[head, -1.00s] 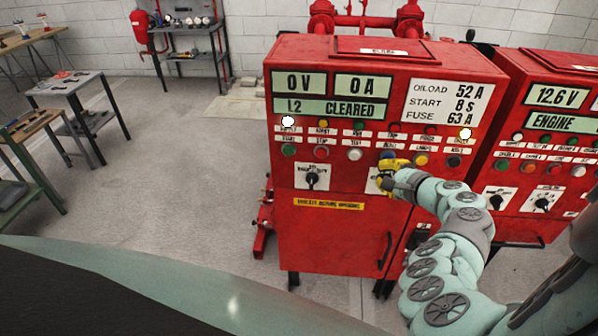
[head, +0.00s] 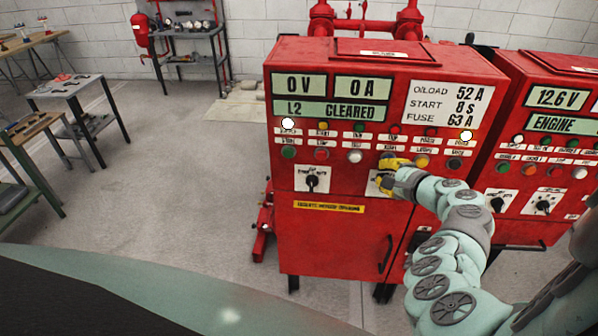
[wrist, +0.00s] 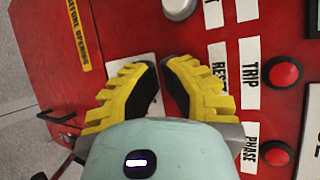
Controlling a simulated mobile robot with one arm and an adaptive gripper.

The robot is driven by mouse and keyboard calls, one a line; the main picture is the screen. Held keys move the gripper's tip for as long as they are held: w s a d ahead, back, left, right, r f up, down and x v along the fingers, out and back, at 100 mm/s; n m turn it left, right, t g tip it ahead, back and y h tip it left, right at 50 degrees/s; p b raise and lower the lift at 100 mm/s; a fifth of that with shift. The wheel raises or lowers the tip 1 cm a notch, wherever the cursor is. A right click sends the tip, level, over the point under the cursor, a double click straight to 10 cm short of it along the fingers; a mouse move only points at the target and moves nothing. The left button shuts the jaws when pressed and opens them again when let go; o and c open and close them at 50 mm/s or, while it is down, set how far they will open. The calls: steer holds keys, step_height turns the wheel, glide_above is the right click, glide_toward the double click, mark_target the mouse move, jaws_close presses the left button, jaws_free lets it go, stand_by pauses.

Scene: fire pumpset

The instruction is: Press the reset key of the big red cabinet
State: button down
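The big red cabinet (head: 340,235) stands ahead with displays above rows of lamps and keys. My gripper (head: 386,172) is in front of its panel, at the right part of the lower key row. In the wrist view its two yellow fingers (wrist: 160,63) are partly spread, with a narrow gap between the tips and nothing seen held.
A white key (head: 354,156) is left of my gripper and a yellow key (head: 421,160) right of it. A black rotary switch (head: 312,180) is lower left. A second red cabinet (head: 550,150) adjoins at the right. The floor at left is open.

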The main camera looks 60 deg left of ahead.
steer(key=shift+w+a, duration=0.1)
steer(key=shift+w, duration=0.05)
stand_by(0.5)
steer(key=shift+s+d, duration=0.55)
steer(key=shift+d, duration=0.05)
steer(key=s+d, duration=0.3)
steer(key=shift+s+d+p, duration=0.15)
steer(key=shift+d+p, duration=0.25)
stand_by(0.8)
